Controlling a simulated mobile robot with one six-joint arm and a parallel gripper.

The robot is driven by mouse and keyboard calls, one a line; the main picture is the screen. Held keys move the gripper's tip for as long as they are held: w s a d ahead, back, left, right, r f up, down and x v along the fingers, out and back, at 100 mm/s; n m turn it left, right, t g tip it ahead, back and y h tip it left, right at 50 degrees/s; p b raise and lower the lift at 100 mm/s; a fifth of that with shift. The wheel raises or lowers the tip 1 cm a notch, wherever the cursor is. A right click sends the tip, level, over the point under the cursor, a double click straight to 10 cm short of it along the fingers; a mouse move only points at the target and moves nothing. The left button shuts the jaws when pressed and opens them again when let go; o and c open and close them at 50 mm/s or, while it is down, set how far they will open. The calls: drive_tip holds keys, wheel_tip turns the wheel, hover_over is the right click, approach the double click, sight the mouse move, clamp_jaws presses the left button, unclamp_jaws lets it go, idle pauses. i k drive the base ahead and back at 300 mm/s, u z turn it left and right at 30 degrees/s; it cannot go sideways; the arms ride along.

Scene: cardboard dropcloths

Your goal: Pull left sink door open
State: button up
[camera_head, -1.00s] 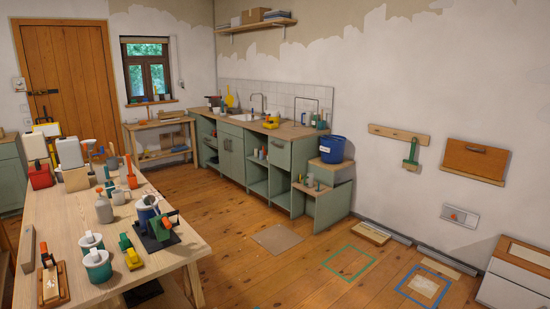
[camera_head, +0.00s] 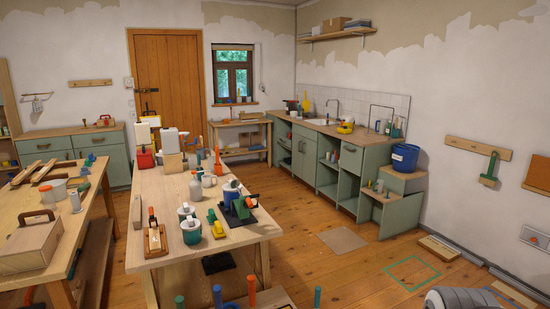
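The green sink cabinet (camera_head: 348,192) stands along the back right wall with a wooden worktop. The sink (camera_head: 320,121) and its tap are set into the top. Below the sink is a green door front (camera_head: 304,160) with small dark handles near its upper part. It looks closed, but the split between left and right doors is too small to make out. Open shelf bays stand to its right.
A long worktable (camera_head: 165,195) with bottles, pots and tools stands between me and the cabinet's left part. Another bench (camera_head: 30,212) stands at left. Wooden floor (camera_head: 300,245) is clear between worktable and cabinet, except for a flat board (camera_head: 342,240).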

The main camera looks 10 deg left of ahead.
sight(297, 165)
drive_tip(key=u, duration=0.35)
drive_tip(key=k, duration=0.8)
drive_tip(key=z, duration=0.3)
drive_tip(key=i, duration=0.2)
drive_tip(key=u, duration=0.2)
drive_tip(key=i, duration=0.6)
drive_tip(key=z, duration=0.35)
drive_tip(key=k, duration=1.2)
drive_tip(key=z, duration=0.6)
drive_tip(key=i, duration=0.75)
drive_tip(key=u, duration=0.4)
drive_tip(key=i, duration=2.05)
drive_tip(key=u, duration=0.25)
